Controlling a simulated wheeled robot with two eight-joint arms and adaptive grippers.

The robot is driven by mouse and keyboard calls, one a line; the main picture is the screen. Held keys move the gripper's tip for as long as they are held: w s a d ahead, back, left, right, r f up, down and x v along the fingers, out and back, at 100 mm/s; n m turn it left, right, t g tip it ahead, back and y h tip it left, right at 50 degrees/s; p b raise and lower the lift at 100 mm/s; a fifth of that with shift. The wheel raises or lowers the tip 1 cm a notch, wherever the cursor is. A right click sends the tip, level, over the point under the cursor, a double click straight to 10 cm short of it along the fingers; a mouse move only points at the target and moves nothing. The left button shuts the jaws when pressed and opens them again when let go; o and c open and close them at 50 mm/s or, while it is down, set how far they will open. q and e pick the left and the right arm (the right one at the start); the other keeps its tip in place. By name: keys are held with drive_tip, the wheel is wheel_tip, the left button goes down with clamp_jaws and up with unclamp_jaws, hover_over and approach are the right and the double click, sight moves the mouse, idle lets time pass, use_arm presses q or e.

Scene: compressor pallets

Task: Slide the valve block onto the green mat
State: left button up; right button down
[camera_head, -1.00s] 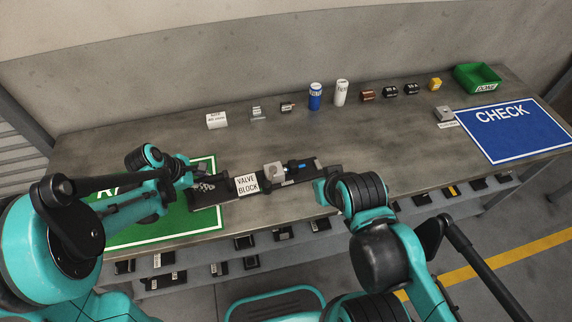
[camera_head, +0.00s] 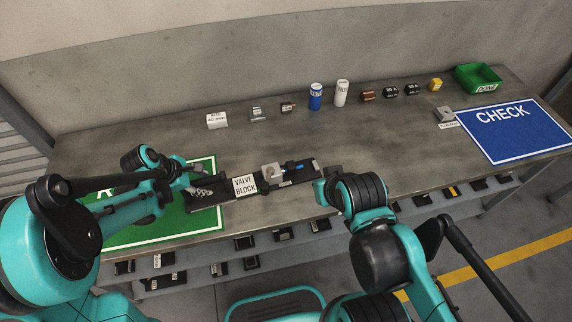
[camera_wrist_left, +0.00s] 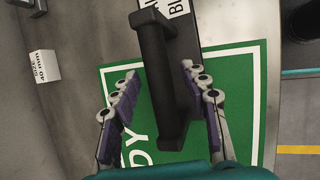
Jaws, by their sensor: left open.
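The valve block (camera_head: 290,178) is a long dark plate with a grey fitting, a blue part and a white "VALVE BLOCK" label. Its left end lies over the right part of the green mat (camera_head: 170,233); the rest is on the bare bench. My left gripper (camera_head: 202,186) is at that end. In the left wrist view, the open left fingers (camera_wrist_left: 163,100) stand on either side of the black handle (camera_wrist_left: 160,75), with gaps visible. My right gripper (camera_head: 330,178) is by the block's right end; its jaws are too small and hidden to read.
Several small parts and cans (camera_head: 315,97) stand along the back of the bench. A blue "CHECK" mat (camera_head: 515,135) and a green bin (camera_head: 478,77) are at the right. The bench behind the block is clear. The front edge is close to the block.

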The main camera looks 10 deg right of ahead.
use_arm(q)
drive_tip(key=v, duration=1.2)
drive_tip(key=s+r+m+t+y, duration=0.1)
drive_tip(key=s+m+t+y, duration=0.3)
drive_tip(key=s+m, duration=0.8)
drive_tip(key=m, duration=0.6)
drive_tip(key=shift+s+a+r, duration=0.2)
drive_tip(key=shift+s+r, duration=0.1)
